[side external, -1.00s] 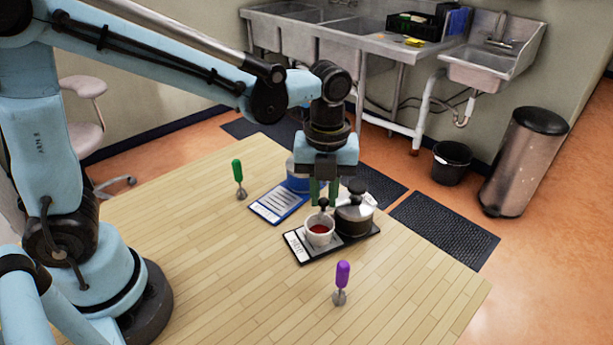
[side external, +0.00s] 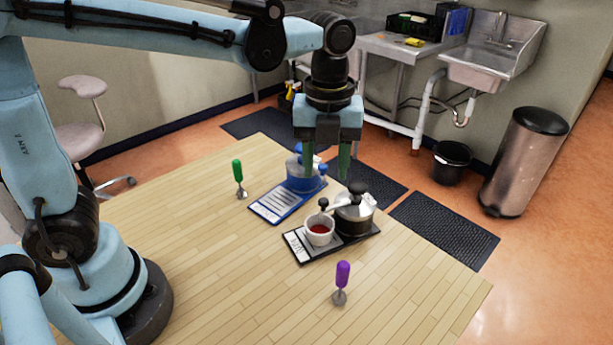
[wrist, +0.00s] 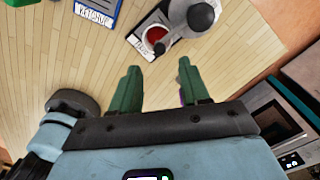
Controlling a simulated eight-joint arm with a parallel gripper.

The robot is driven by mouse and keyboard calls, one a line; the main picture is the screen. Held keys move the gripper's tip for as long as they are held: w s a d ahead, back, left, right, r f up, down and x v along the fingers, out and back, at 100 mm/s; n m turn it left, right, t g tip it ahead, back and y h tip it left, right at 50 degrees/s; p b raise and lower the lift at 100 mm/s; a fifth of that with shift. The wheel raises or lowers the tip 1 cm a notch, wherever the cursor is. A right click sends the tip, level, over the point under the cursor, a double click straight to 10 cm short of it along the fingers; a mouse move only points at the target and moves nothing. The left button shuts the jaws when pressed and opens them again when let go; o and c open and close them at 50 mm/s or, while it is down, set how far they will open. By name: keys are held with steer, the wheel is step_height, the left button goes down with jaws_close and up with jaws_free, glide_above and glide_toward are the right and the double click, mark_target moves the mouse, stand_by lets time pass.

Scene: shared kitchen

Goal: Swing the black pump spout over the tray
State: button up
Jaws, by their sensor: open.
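The black tray (side external: 358,244) with a white label lies on the table. The black spout's knobbed end (side external: 323,203) shows at the cup's back rim; in the wrist view a dark rod end (wrist: 160,47) lies by the cup. I cannot tell exactly how far it overhangs.
A blue tray (side external: 268,208) with a blue pump jar (side external: 306,180) sits behind, to the left. A green-handled tool (side external: 238,172) stands at left and a purple-handled one (side external: 342,275) in front. The table's front left is clear.

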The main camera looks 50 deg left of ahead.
steer(key=shift+r, duration=2.9)
steer(key=shift+a, duration=0.1)
steer(key=s+a+f+n+t, duration=0.3)
steer(key=a+n, duration=0.2)
steer(key=n, duration=0.8)
steer(key=s+a+f+n+t, duration=0.3)
steer(key=a+f+n+t, duration=0.1)
steer(key=n, duration=1)
steer(key=shift+a+f, duration=0.2)
steer(key=shift+a, duration=0.3)
steer(key=shift+s, duration=0.1)
